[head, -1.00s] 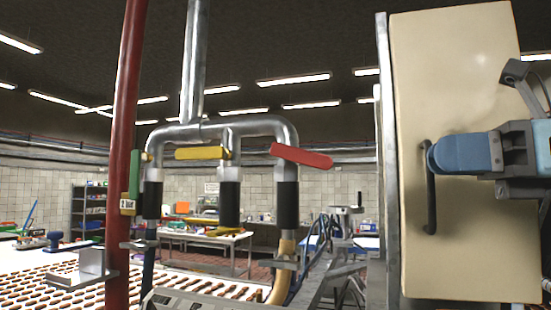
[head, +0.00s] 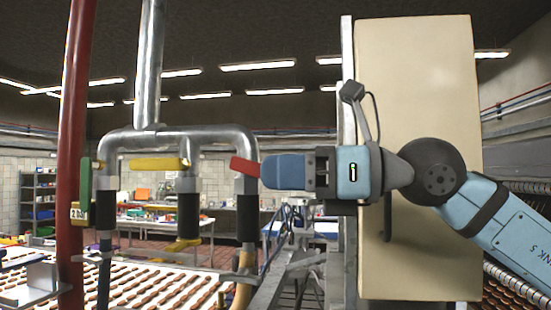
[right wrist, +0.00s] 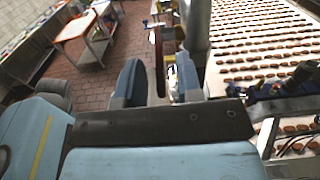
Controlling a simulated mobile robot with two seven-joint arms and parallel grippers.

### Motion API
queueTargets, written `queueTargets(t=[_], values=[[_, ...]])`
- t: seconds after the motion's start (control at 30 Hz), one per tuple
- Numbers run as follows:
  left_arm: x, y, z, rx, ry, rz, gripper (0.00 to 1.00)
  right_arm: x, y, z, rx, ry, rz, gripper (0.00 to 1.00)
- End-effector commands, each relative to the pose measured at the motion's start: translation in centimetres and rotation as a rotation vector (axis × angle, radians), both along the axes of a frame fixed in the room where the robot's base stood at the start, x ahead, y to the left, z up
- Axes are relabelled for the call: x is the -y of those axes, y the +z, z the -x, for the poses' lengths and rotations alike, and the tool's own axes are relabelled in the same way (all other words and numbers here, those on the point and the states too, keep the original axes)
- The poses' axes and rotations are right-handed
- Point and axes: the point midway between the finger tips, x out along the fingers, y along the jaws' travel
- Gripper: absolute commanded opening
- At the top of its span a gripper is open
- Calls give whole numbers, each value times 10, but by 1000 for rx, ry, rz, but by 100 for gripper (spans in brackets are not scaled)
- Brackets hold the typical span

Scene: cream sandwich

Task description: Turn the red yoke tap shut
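The red tap handle (head: 244,167) sits on the right branch of a grey steel yoke pipe (head: 180,135). It slopes down to the right in the head view. My right gripper (head: 264,171) comes from the right, and its blue fingers overlap the handle's right end there. In the right wrist view the fingers (right wrist: 158,82) are apart, with the red handle (right wrist: 159,55) between them. I see gaps beside the handle, and contact is not clear. My left gripper is not in view.
A yellow handle (head: 160,164) and a green handle (head: 85,182) are on the other branches. A red vertical pipe (head: 73,150) stands at left. A cream cabinet (head: 415,90) stands behind my right arm. A conveyor with rows of biscuits (head: 150,285) lies below.

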Motion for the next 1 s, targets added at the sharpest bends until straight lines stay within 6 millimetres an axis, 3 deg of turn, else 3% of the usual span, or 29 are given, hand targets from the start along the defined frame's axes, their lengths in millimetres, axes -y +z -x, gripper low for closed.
queueTargets(t=[0.4,0.57,0.8,1.0], values=[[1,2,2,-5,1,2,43,-10,-1,-2,1,0,1,33],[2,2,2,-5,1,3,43,-10,-1,-2,1,0,1,0],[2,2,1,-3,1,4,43,-10,1,-2,-3,-1,20,0],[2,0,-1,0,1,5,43,-9,9,-2,-31,-1,166,0]])
